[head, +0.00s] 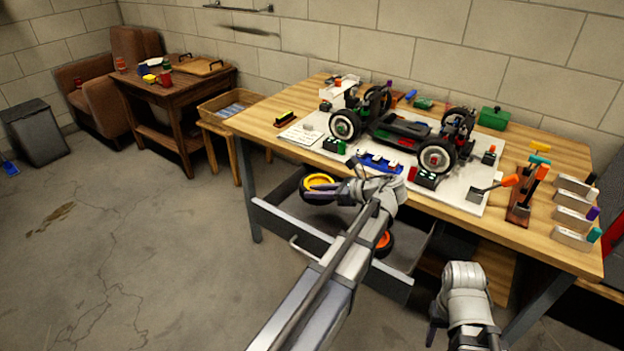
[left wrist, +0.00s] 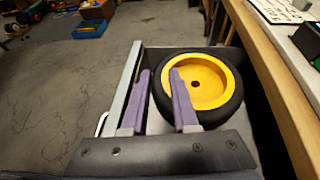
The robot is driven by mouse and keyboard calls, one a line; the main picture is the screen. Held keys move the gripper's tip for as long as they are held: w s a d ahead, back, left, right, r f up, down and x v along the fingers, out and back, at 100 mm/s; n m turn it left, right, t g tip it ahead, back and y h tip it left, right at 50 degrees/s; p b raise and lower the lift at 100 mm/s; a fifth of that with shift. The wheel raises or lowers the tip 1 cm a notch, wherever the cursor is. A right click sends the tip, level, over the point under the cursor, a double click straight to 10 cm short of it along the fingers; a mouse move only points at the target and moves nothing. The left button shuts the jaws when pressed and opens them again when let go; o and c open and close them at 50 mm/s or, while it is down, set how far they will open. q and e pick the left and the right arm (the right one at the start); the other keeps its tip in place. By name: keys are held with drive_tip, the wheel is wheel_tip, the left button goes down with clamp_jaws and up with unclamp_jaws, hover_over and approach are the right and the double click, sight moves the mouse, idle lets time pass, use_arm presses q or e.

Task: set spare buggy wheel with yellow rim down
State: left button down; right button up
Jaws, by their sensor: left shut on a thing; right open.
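The spare wheel with the yellow rim (head: 318,182) is at the left end of the open grey drawer (head: 279,231) under the workbench. My left gripper (head: 340,190) is shut on it. In the left wrist view, the wheel (left wrist: 232,112) lies face up, and my left gripper (left wrist: 160,80) has one finger over the rim and the other outside the black tyre. I cannot tell whether the wheel touches the drawer floor. My right gripper (head: 434,322) is open and low in front of the bench, partly hidden by its arm.
A wheel with an orange rim (head: 384,243) is in the drawer, partly behind my left arm. The workbench (head: 285,98) carries a buggy chassis (head: 400,130) on a white mat, with tools and blocks around it.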

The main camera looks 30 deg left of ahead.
wheel_tip(320, 180, up, 25)
drive_tip(key=p, duration=2.4)
drive_tip(key=shift+f+p, duration=0.15)
drive_tip(key=shift+p, duration=0.2)
